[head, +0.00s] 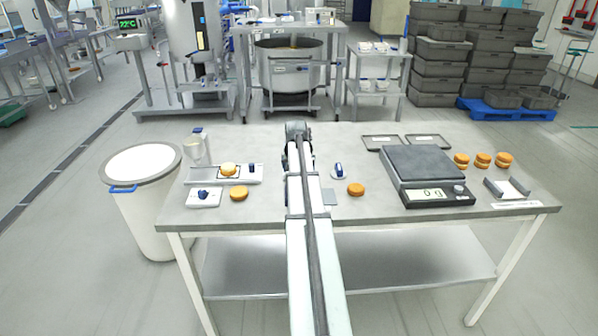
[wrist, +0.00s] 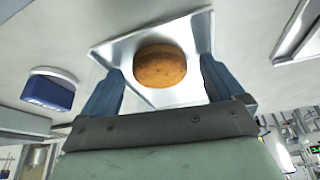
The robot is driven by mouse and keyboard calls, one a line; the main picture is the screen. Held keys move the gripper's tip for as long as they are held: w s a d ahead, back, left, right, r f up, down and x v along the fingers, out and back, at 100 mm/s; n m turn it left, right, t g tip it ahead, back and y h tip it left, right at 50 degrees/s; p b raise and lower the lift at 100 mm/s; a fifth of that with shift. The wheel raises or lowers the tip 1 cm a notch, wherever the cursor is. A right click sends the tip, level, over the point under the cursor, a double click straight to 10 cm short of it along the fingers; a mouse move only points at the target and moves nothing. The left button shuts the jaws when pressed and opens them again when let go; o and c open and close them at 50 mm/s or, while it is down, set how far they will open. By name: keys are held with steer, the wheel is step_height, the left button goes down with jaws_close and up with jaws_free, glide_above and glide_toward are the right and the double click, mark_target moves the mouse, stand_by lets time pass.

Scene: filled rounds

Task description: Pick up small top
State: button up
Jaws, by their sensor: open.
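In the wrist view a small orange-brown round top (wrist: 160,66) sits on a shiny square plate (wrist: 118,50). My gripper (wrist: 160,72) has its two blue fingers apart, one on each side of the top in the picture; no contact shows. In the head view my arm reaches over the table and hides its fingers. Single orange rounds lie left (head: 239,194) and right (head: 356,190) of the arm. I cannot tell which one the wrist view shows.
A blue-handled tool (head: 338,171) stands right of my arm. A scale (head: 428,168) reading 0 g and several stacked rounds (head: 482,160) are farther right. A blue block (wrist: 48,90) shows left in the wrist view.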

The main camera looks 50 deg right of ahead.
steer(key=c, duration=0.8)
steer(key=shift+r, duration=0.2)
step_height(320, 180, up, 9)
steer(key=shift+w+a+r, duration=0.4)
steer(key=shift+w+a, duration=2.7)
steer(key=shift+w+a+r, duration=0.35)
steer(key=shift+w+a, duration=2.7)
steer(key=shift+a, duration=0.1)
steer(key=shift+w+a+r, duration=0.4)
steer(key=shift+w+a, duration=2.7)
